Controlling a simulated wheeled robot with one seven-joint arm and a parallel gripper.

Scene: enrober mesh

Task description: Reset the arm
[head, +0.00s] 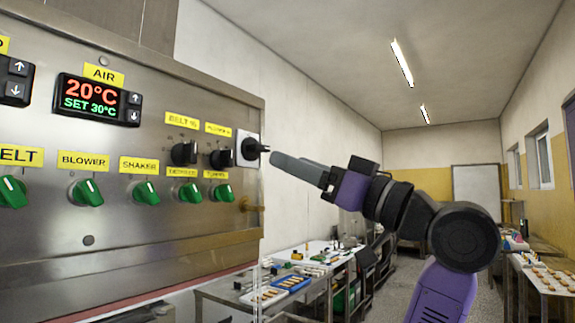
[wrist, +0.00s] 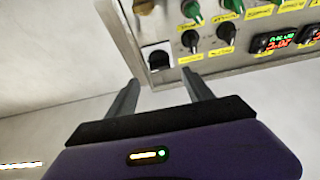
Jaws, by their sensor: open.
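My gripper (head: 300,168) is at the end of my raised purple and black arm, in the middle of the head view. Its fingers point left toward the right edge of a steel control panel (head: 140,225). In the wrist view my gripper (wrist: 165,92) shows two grey fingers spread apart with nothing between them. A black rotary switch on a pale plate (head: 250,149) is just beyond the fingertips in the head view. The switch also shows in the wrist view (wrist: 159,58), beyond the fingers. I cannot tell the exact gap between them.
The panel carries black knobs (head: 184,153), several green knobs (head: 146,192) and a temperature display (head: 92,99). Benches with trays (head: 291,283) stand below and behind. Another table (head: 540,275) is at right. Open air surrounds the arm.

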